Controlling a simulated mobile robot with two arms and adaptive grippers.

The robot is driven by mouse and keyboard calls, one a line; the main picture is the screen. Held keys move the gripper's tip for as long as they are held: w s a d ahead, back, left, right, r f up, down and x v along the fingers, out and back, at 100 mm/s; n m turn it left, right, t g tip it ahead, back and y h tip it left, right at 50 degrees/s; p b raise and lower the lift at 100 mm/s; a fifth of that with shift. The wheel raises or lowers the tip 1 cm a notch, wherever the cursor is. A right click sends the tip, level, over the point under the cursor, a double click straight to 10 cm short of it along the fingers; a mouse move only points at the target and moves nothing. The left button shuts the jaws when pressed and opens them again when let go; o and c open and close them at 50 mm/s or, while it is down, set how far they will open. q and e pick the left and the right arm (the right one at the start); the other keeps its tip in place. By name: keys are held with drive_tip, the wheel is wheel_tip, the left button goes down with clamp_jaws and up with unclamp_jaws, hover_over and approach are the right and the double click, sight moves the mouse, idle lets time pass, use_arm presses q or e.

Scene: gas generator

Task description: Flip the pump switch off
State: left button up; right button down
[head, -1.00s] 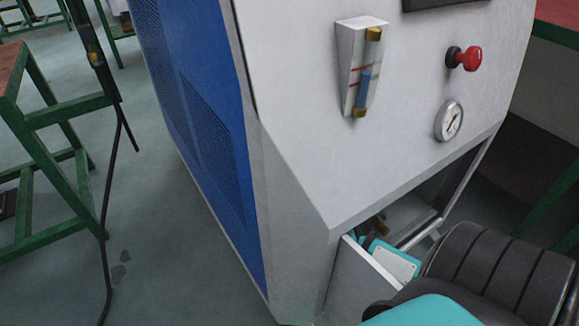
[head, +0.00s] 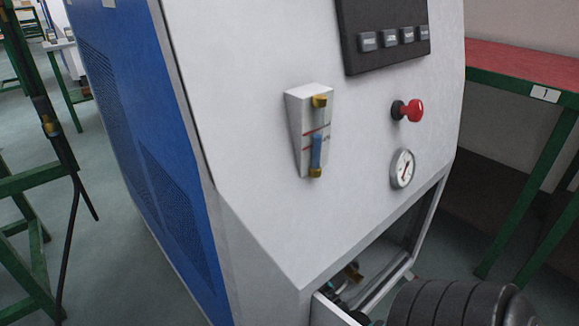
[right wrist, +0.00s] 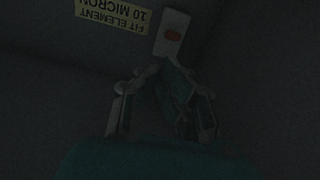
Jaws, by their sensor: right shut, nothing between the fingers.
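In the right wrist view a pale switch plate with a red rocker (right wrist: 172,35) is at the top, on a dark surface. I take it for the pump switch; its on or off position is too dark to tell. My right gripper (right wrist: 163,80) is shut and empty, just below the plate in that picture. Whether it touches the plate I cannot tell. In the head view my right arm is at the bottom right, by the open lower compartment (head: 385,262) of the generator (head: 240,150); the switch and right fingers are hidden there. My left gripper is not in view.
A yellow label (right wrist: 112,15) sits left of the switch. The generator front carries a flow meter (head: 311,130), a red knob (head: 413,110), a gauge (head: 402,169) and a dark button panel (head: 385,35). A red-topped bench (head: 520,80) stands at right.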

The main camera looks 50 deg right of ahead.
drive_tip(key=s, duration=0.2)
drive_tip(key=shift+s+a+f, duration=0.1)
drive_tip(key=shift+s+a, duration=0.1)
drive_tip(key=shift+s, duration=0.2)
idle(0.4)
